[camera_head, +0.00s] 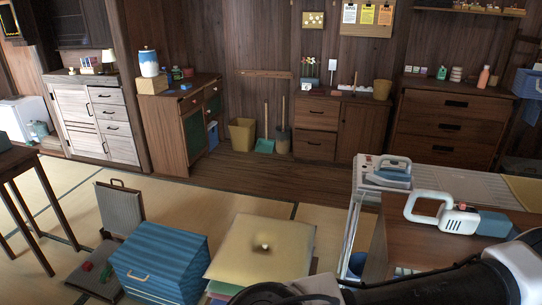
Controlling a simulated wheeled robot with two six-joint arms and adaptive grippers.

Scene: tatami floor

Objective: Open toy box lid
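A blue striped box (160,262) with a tan handle on its front stands on the floor at the lower left. It looks like the toy box, and its top looks closed. I cannot make out a lid seam clearly. Its bottom edge runs toward the frame's lower border. A black and white link of my own arm crosses the lower right corner. No fingers of either gripper show, so I cannot tell whether they are open or shut.
A wooden table (22,160) is at the left edge. A desk with a white handheld appliance (441,213) fills the right. Tatami behind is clear.

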